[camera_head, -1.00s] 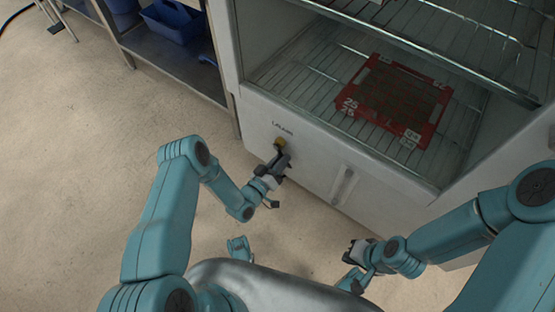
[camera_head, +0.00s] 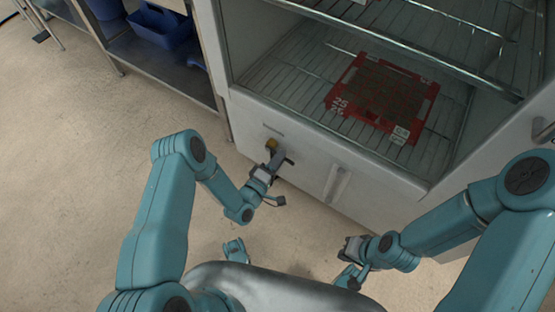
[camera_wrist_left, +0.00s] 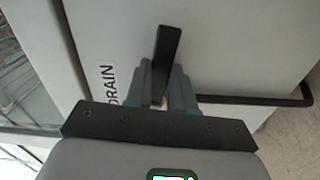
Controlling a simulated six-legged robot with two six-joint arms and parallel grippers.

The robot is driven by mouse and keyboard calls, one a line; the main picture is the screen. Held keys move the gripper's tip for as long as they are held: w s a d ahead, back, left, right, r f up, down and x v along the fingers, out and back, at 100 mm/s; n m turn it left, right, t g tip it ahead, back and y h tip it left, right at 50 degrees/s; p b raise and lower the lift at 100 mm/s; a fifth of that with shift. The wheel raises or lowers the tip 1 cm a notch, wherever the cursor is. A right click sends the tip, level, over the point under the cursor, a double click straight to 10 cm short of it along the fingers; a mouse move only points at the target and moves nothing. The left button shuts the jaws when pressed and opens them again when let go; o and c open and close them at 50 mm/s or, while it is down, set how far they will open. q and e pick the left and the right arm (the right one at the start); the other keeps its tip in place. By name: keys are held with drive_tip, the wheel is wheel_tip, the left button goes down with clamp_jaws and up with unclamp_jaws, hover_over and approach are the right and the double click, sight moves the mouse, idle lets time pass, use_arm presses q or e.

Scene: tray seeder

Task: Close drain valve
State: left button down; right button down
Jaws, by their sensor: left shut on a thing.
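The drain valve (camera_head: 271,144) has a yellowish body on the front of the white cabinet, below the chamber opening. Its black lever (camera_wrist_left: 166,55) shows in the left wrist view, running up the picture and tilted slightly right. My left gripper (camera_head: 273,163) is at the valve, just below the yellowish body. In the left wrist view its grey fingers (camera_wrist_left: 165,88) are shut around the lever, with the free end sticking out beyond them. The fingers hide much of the valve body. My right gripper (camera_head: 352,248) hangs low, apart from the cabinet; its jaws are too small to read.
The DRAIN label (camera_wrist_left: 106,85) is beside the valve. A vertical handle (camera_head: 337,185) stands out from the cabinet front to the right. A red tray (camera_head: 345,105) lies on the wire shelf inside. A metal shelf unit with blue bins (camera_head: 160,25) stands left. The floor (camera_head: 80,180) at left is clear.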

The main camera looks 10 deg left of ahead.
use_arm(q)
drive_tip(key=shift+w+r+n, duration=0.1)
drive_tip(key=shift+r+n, duration=0.25)
drive_tip(key=shift+n, duration=0.15)
drive_tip(key=shift+r, duration=0.1)
drive_tip(key=c, duration=1)
unclamp_jaws()
drive_tip(key=shift+o, duration=0.2)
drive_tip(key=p+v, duration=0.3)
drive_tip(key=v, duration=1.3)
drive_tip(key=shift+p, duration=0.4)
drive_tip(key=shift+s, duration=0.25)
